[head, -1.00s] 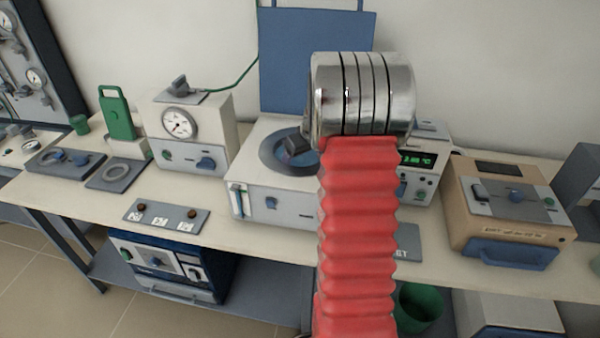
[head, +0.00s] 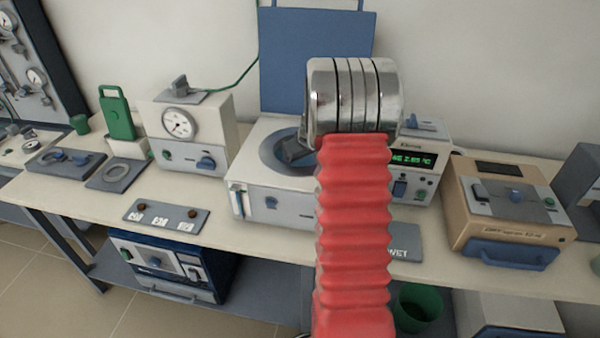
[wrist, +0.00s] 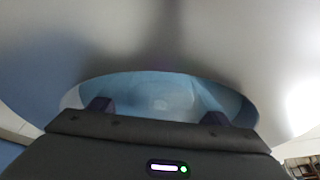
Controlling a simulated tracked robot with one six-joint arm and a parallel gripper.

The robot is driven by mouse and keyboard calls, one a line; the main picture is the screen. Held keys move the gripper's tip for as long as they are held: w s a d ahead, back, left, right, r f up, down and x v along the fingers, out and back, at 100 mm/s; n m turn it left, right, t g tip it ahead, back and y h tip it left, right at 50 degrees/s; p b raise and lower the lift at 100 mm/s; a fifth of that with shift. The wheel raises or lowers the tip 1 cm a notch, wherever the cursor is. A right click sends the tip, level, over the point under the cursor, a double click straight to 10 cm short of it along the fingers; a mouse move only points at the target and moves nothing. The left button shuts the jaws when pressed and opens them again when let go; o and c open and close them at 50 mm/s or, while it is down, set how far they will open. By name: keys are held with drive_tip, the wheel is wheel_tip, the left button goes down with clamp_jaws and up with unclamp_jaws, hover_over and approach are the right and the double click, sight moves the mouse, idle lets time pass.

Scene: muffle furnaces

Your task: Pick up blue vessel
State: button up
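In the head view, a white box-shaped device (head: 285,205) with a raised blue lid (head: 315,60) has a round, dark-rimmed opening in its top. My gripper (head: 292,150) is at that opening, partly hidden behind my red arm. In the wrist view, the two dark fingertips of my gripper (wrist: 158,112) stand wide apart, with nothing clearly held between them. Beyond them is a light-blue rounded hollow (wrist: 160,95), with a paler patch in its middle. I cannot tell whether it is the blue vessel or the lining of the opening. No separate blue vessel is clear in the head view.
A device with a dial (head: 190,130) stands to the left, and one with a green display (head: 412,160) stands to the right. A tan furnace (head: 510,205) is further right. A small green vessel (head: 80,124) stands at the back left. Bare bench (head: 70,200) shows at the front left.

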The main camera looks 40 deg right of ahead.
drive_tip(key=c, duration=1.2)
drive_tip(key=shift+r, duration=0.2)
wheel_tip(320, 180, up, 10)
drive_tip(key=shift+f, duration=0.1)
idle(0.5)
